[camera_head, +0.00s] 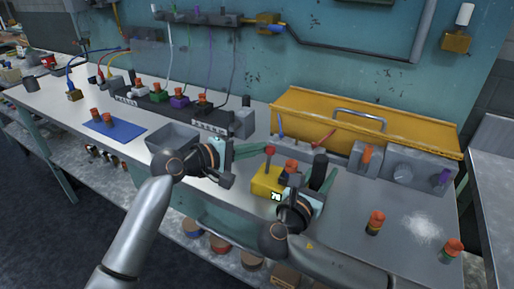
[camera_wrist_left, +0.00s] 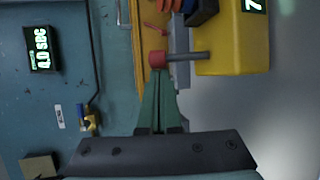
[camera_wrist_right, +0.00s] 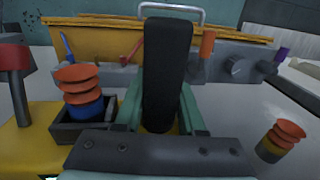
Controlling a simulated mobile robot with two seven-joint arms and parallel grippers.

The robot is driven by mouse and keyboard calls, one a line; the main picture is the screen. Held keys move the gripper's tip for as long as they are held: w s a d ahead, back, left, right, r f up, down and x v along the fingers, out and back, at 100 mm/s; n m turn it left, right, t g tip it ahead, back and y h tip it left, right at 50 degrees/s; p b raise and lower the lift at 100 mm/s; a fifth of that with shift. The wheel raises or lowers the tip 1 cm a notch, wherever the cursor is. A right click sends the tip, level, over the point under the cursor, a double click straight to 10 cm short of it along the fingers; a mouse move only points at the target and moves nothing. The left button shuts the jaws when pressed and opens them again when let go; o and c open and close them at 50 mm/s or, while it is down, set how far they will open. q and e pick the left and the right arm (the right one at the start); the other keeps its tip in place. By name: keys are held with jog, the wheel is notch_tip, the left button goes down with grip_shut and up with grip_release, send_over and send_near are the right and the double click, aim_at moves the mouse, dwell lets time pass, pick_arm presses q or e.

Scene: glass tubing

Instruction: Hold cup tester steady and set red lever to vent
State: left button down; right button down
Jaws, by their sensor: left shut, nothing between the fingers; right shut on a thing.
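The cup tester (camera_head: 264,187) is a yellow box with a lit display, on the bench's front part. Its lever has a red knob (camera_head: 270,149) on a grey shaft, standing up in the head view. My left gripper (camera_head: 262,150) is shut and empty, its green fingertips right beside the red knob; the left wrist view shows the tips at the knob (camera_wrist_left: 157,58), and I cannot tell if they touch. My right gripper (camera_wrist_right: 160,115) is shut on the tester's upright black handle (camera_wrist_right: 167,60). An orange bellows cup (camera_wrist_right: 79,85) with a blue base sits in the tester's dark socket.
A yellow trough (camera_head: 370,125) with a metal handle and a grey block with a dial (camera_head: 402,172) stand behind. Two loose cups, one (camera_head: 376,222) nearer and one (camera_head: 452,250) at the right edge, stand on the bench. A grey tray (camera_head: 172,137) lies left.

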pick_arm(q)
jog(key=shift+s+a+h, duration=0.1)
jog(key=shift+s+h, duration=0.1)
jog(key=shift+h, duration=0.1)
jog(key=shift+s+a+m+t+h, duration=0.25)
jog(key=shift+s+m+t+h, duration=0.5)
jog(key=shift+h, duration=0.25)
jog(key=shift+s+a+f+t, duration=0.15)
jog(key=shift+s+a+t, duration=0.1)
jog(key=shift+t, duration=0.2)
jog(key=shift+w, duration=0.1)
jog(key=a, duration=0.3)
jog(key=s+a+f, duration=0.1)
jog(key=a, duration=0.2)
jog(key=s+a+f, duration=0.1)
jog(key=a, duration=0.2)
jog(key=shift+s, duration=0.1)
dwell(0.4)
